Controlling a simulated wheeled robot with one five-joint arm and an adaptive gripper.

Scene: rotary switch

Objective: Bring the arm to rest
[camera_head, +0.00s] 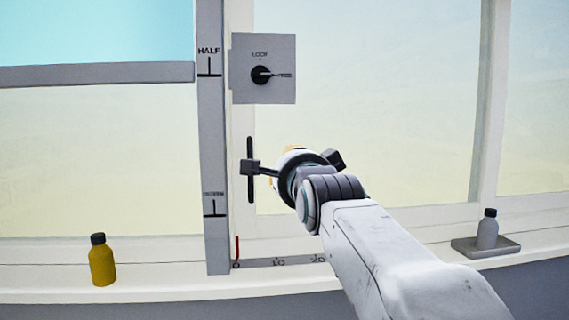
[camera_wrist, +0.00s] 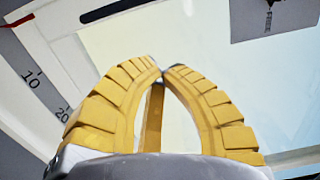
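My arm reaches up from the lower right in the head view and ends in my gripper, whose yellow fingers are mostly hidden behind the wrist there. In the wrist view my gripper (camera_wrist: 163,67) has its two ridged yellow fingers bowed, with the tips almost meeting. Nothing is seen held at the tips. A thin yellow-brown bar shows between the fingers; I cannot tell what it belongs to. The grey switch panel (camera_head: 245,90) stands above and left of my gripper, apart from it.
A grey post (camera_head: 212,125) with a "HALF" mark stands left of the panel. A yellow bottle (camera_head: 102,265) stands on the sill at left. A grey bottle (camera_head: 488,232) stands on a grey tray (camera_head: 465,246) at right. A scale strip (camera_head: 298,261) lies below my gripper.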

